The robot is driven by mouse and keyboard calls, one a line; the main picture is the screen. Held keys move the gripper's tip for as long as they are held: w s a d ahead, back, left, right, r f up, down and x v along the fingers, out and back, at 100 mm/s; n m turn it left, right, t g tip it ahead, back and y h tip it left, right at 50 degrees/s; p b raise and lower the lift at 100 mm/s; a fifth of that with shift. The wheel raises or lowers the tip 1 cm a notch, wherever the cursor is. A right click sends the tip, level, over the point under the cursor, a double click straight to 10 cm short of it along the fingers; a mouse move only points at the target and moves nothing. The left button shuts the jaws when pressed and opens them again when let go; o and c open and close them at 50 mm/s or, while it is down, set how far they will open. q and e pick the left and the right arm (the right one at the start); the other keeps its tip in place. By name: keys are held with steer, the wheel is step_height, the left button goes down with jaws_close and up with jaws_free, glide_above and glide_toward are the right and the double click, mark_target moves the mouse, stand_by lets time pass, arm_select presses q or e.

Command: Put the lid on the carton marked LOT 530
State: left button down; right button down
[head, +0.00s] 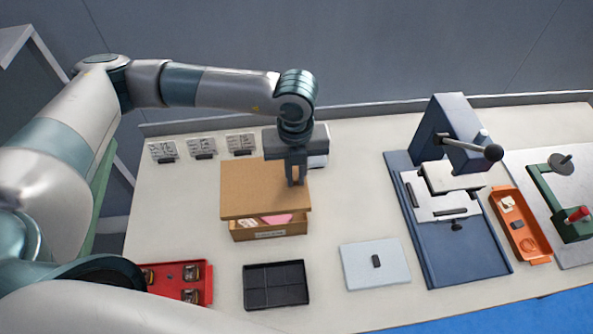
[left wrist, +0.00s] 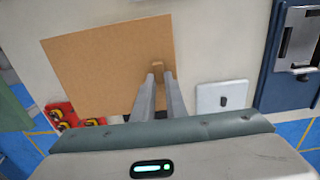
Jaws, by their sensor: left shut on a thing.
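The brown lid (head: 255,188) is a flat cardboard panel above the carton (head: 270,230). It covers most of the carton; the carton's front wall and a strip of its inside, with something pink and white, show below the lid's front edge. A label is on the carton's front, too small to read. My left gripper (head: 296,180) is shut on the lid's small grip near its right side. In the left wrist view the fingers (left wrist: 158,85) pinch that grip, and the lid (left wrist: 105,65) hides the carton. Whether the lid touches the carton I cannot tell. My right gripper is not in view.
A black tray (head: 276,285) and a red tray (head: 205,284) with parts stand in front. A pale grey plate (head: 375,262) lies front right. A blue press (head: 462,245) and an orange tray (head: 525,228) are farther right. Several small cards stand at the back left.

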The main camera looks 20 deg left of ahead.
mark_target(295, 184)
arm_select(q)
steer(key=shift+f, duration=0.15)
steer(key=shift+f+b, duration=0.55)
steer(key=shift+f, duration=1.05)
steer(key=shift+f+b, duration=1)
steer(key=shift+f, duration=0.05)
steer(key=shift+b, duration=1.1)
stand_by(0.9)
steer(key=shift+f+b, duration=0.9)
steer(key=shift+b, duration=0.35)
stand_by(1.5)
steer(key=c, duration=1.7)
jaws_free()
